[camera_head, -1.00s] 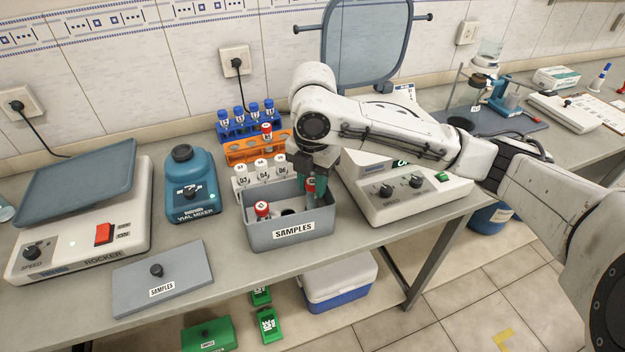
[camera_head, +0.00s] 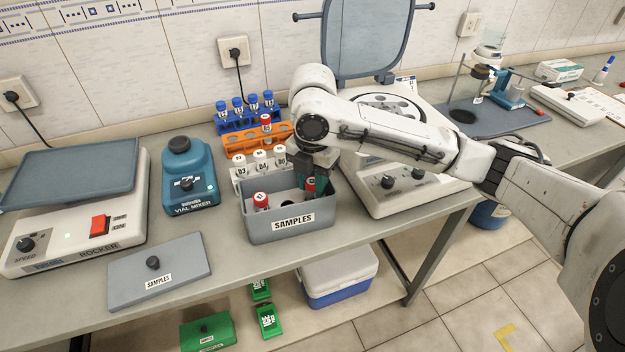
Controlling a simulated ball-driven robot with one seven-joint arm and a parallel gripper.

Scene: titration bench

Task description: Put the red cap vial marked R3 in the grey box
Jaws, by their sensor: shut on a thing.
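The grey box (camera_head: 262,232) labelled SAMPLES stands open on the bench. My gripper (camera_head: 312,190) is over the right part of the box, pointing down and shut on a red cap vial (camera_head: 311,186). The vial's lower part is inside the box, and I cannot read its mark or tell whether it touches the floor of the box. Another red cap vial (camera_head: 261,201) stands in the left part of the box. A third red cap vial (camera_head: 266,123) stands in the orange rack (camera_head: 240,143) behind.
White-capped vials (camera_head: 260,160) stand in a rack just behind the box. A blue rack (camera_head: 232,127) holds several blue-capped vials. The vial mixer (camera_head: 189,180) and the box's lid (camera_head: 160,270) lie left; a white device (camera_head: 395,195) stands close on the right.

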